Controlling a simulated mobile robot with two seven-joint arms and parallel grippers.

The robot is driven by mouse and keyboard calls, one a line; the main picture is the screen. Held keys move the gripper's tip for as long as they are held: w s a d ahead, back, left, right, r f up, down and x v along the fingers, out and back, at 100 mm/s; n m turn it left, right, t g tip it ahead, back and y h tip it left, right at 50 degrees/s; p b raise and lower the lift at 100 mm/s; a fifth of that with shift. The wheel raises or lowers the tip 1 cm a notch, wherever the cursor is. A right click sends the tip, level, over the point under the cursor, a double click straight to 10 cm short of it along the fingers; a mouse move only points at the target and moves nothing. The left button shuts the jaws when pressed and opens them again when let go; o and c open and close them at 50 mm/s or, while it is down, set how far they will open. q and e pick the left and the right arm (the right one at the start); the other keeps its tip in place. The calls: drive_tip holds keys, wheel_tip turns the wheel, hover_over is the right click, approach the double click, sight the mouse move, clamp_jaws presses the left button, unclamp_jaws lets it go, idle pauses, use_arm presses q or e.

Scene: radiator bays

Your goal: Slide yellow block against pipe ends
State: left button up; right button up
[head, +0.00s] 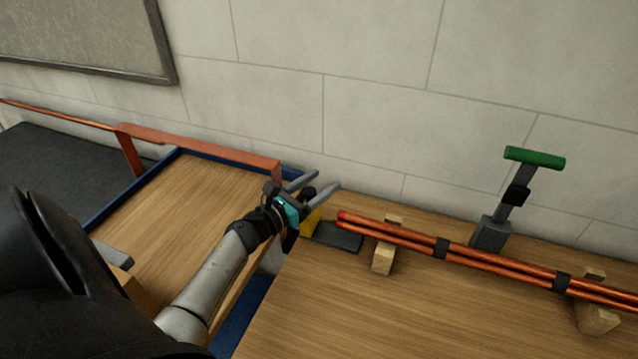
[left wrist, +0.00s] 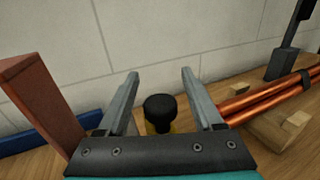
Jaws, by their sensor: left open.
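The yellow block (head: 311,225) stands on a dark flat plate (head: 338,238) on the wooden bench, partly hidden by my left gripper. A black knob (left wrist: 160,108) tops it; only a little yellow shows below the knob in the left wrist view. The copper pipes (head: 455,250) lie to its right, their near ends (head: 342,215) a small gap away from the block. My left gripper (head: 327,180) is open, with its fingers on either side of the knob in the left wrist view (left wrist: 160,74). Contact with the knob does not show. My right gripper is out of view.
Wooden supports (head: 383,258) hold the pipes. A clamp with a green handle (head: 534,158) stands behind them. A reddish-brown bar (head: 205,148) edges the blue-rimmed wooden surface at left. The tiled wall is close behind; the front bench is clear.

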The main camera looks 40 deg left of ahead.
use_arm(q)
clamp_jaws()
idle(0.5)
idle(0.9)
